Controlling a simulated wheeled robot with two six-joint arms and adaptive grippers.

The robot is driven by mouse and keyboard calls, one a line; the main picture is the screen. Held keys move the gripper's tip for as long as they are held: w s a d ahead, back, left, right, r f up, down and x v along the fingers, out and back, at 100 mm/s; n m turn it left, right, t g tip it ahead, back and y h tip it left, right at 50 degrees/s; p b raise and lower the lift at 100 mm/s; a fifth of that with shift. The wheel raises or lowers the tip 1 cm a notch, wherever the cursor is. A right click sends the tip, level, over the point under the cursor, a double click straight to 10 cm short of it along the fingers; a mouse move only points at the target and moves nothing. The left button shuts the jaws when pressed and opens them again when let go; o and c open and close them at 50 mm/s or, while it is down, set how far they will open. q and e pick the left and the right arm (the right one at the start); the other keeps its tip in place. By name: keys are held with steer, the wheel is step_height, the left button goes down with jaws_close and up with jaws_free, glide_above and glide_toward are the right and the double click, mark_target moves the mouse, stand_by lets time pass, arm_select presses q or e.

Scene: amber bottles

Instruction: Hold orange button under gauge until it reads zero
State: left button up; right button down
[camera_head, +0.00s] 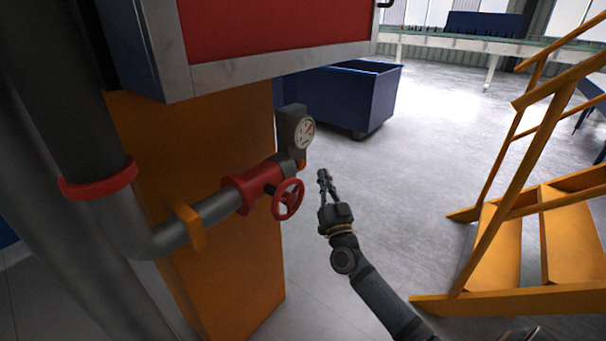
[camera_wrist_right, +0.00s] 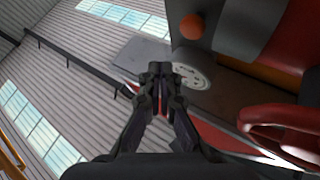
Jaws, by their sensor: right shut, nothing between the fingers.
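The gauge (camera_head: 304,132) has a pale round dial on a dark housing at the end of the pipe. A small orange button (camera_head: 301,164) shows just below it. In the right wrist view the orange button (camera_wrist_right: 192,27) is near the top, and the gauge dial (camera_wrist_right: 192,70) is partly hidden behind my fingers. My right gripper (camera_head: 322,175) is shut and empty, a little to the right of the button and apart from it. In the right wrist view its fingertips (camera_wrist_right: 160,68) are together. The dial's reading is too small to tell. My left gripper is not in view.
A red valve wheel (camera_head: 288,200) is on the pipe (camera_head: 215,207), left of my right gripper. An orange pillar (camera_head: 225,275) stands behind the pipe. A blue bin (camera_head: 350,100) is farther back. Yellow stairs (camera_head: 495,240) stand at the right, with open floor between.

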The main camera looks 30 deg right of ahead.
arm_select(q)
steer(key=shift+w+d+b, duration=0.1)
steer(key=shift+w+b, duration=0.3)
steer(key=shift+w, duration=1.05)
arm_select(e)
steer(key=shift+w+a, duration=0.4)
steer(key=shift+w, duration=0.5)
steer(key=shift+w+a, duration=0.35)
steer(key=shift+w, duration=0.5)
steer(key=shift+w+r, duration=0.1)
steer(key=shift+w+a, duration=0.15)
steer(key=shift+w, duration=0.15)
steer(key=shift+w+a, duration=0.2)
steer(key=shift+w, duration=0.2)
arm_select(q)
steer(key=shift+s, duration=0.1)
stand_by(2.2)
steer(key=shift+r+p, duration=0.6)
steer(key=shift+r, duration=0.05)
arm_select(e)
steer(key=shift+s+d, duration=0.35)
steer(key=shift+s, duration=0.5)
